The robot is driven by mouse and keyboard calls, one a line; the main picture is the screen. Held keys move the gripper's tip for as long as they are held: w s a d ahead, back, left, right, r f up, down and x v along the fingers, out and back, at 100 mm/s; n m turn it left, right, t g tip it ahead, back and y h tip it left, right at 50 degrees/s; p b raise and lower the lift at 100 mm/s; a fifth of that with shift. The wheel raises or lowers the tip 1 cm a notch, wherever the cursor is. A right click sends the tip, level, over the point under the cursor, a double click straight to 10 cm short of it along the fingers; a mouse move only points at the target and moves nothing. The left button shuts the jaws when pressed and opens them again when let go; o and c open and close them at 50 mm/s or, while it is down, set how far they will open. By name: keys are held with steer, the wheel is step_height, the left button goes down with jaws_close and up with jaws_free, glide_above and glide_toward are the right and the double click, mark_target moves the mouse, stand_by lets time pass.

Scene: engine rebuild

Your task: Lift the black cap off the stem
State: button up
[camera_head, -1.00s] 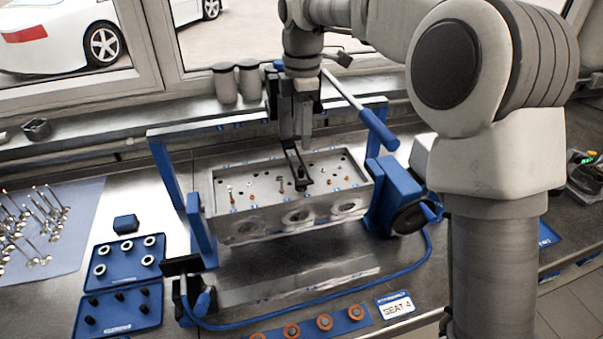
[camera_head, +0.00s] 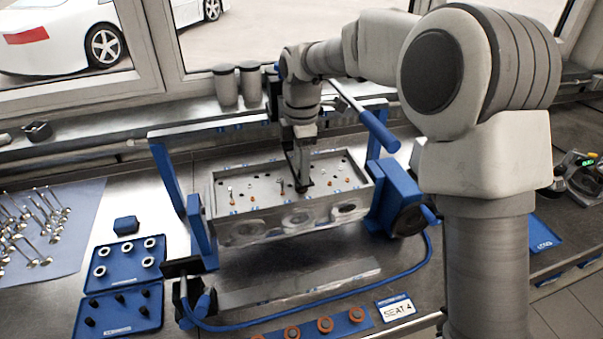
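The metal cylinder head (camera_head: 262,235) sits in the blue stand, with a few thin stems standing in its open top. One stem (camera_head: 281,187) shows left of my gripper. My gripper (camera_head: 302,184) points down into the middle of the head's top, its dark fingertips low by the deck. The fingers are seen nearly edge-on, so their gap is hidden. I cannot make out a black cap on a stem apart from the dark fingertips. Several small black pieces (camera_head: 119,298) stand in the lower blue tray (camera_head: 138,325).
A blue-handled lever (camera_head: 378,130) slants close to the right of my arm. Blue stand posts (camera_head: 165,180) flank the head. A tray of pale rings (camera_head: 126,258), loose valves (camera_head: 38,225), and two grey cylinders (camera_head: 225,86) lie around. A blue hose (camera_head: 330,293) crosses the front bench.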

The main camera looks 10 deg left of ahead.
jaws_close()
